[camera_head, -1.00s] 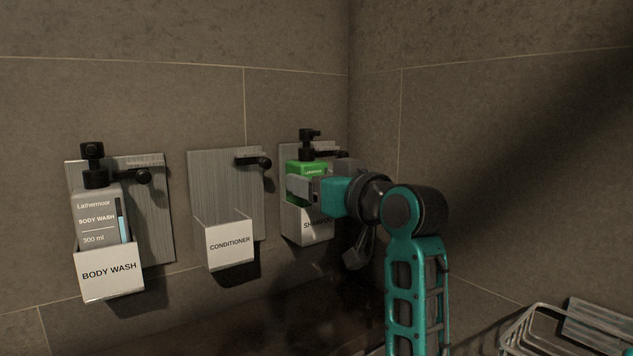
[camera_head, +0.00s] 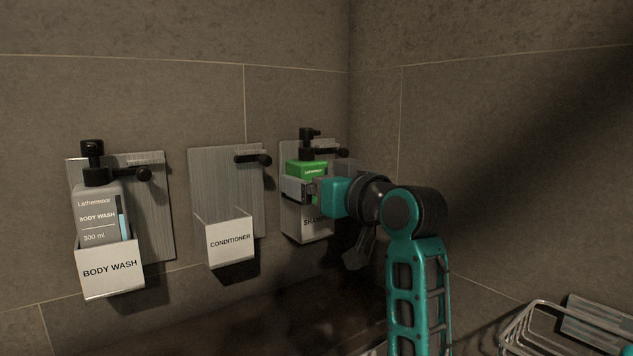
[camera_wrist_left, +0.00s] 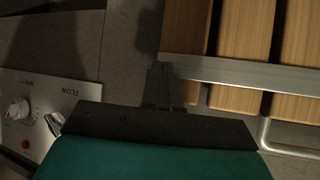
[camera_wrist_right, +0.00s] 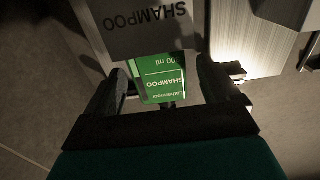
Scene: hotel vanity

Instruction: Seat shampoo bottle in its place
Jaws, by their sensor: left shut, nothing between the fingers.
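The green shampoo bottle (camera_head: 306,168) with its black pump stands upright in the holder pocket labelled SHAMPOO (camera_head: 300,222), rightmost on the wall. In the right wrist view the bottle (camera_wrist_right: 163,82) shows upside down behind the pocket's label face (camera_wrist_right: 148,32). My right gripper (camera_head: 308,184) is at the bottle just above the pocket. In the right wrist view its fingers (camera_wrist_right: 168,86) stand wide on both sides of the bottle, with narrow gaps beside it. My left gripper (camera_wrist_left: 165,84) is shut and empty, away from the holders. The bottle's lower part is hidden.
A grey body wash bottle (camera_head: 98,210) sits in the left holder. The conditioner holder (camera_head: 230,243) is empty. Black pegs stick out of the backplates. A wire basket (camera_head: 520,325) is at lower right. Wooden slats (camera_wrist_left: 240,35) and a flow control panel (camera_wrist_left: 30,115) are near my left gripper.

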